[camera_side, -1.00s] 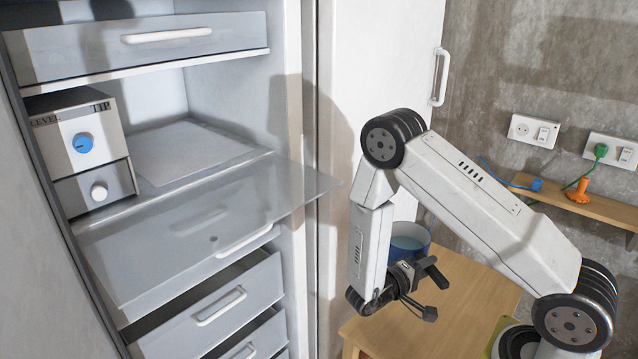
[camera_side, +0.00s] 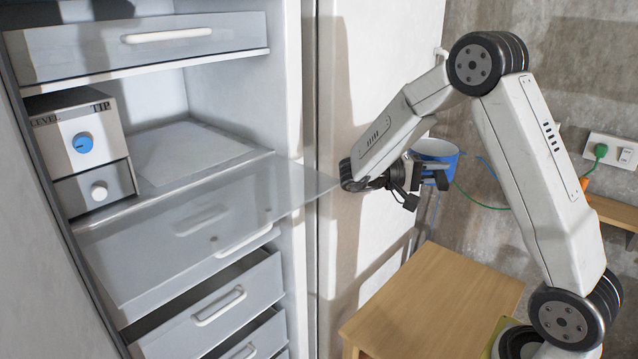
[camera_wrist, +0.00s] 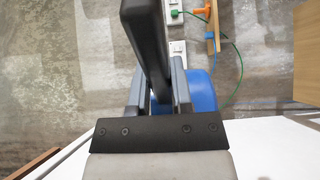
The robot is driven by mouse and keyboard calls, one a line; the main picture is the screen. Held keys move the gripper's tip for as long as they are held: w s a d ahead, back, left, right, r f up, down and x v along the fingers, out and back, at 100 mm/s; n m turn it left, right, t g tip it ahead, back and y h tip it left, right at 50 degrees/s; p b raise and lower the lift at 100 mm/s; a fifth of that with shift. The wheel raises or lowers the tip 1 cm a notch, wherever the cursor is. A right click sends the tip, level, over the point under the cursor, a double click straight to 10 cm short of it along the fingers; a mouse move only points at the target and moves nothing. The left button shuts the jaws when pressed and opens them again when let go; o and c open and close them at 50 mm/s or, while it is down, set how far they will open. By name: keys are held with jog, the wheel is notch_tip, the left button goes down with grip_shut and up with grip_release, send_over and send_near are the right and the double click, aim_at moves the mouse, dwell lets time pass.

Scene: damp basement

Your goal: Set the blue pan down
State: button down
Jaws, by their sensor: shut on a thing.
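The blue pan (camera_side: 436,151) is up in the air, right of the white cabinet's door and well above the wooden table (camera_side: 440,300). It looks roughly level in the side view. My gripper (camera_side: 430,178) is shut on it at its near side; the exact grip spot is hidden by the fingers. In the wrist view the pan (camera_wrist: 200,92) shows as a blue patch beyond the fingers (camera_wrist: 160,85), which cover part of it.
The white cabinet stands at left with a clear glass shelf (camera_side: 290,190) jutting out and open drawers (camera_side: 215,305) below. The table top is bare where it shows. A wall shelf (camera_side: 612,212) with a green cable is at right.

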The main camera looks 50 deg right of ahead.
jog(key=w+a+r+n+t+h, duration=0.35)
jog(key=w+a+r+t, duration=0.35)
jog(key=r, duration=0.4)
jog(key=w+a+r+n+t+h, duration=0.2)
jog(key=w+a+r+n+t, duration=0.2)
jog(key=w+a+r, duration=0.45)
jog(key=w+a+f+n+t, duration=0.35)
jog(key=w+a+t, duration=0.25)
jog(key=a, duration=0.2)
jog(key=w+f, duration=0.8)
jog(key=w, duration=0.5)
jog(key=shift+w+a+f+y, duration=0.25)
jog(key=shift+a+f+y, duration=0.05)
jog(key=shift+a+y, duration=0.1)
jog(key=shift+w+f, duration=0.1)
jog(key=shift+f, duration=1.7)
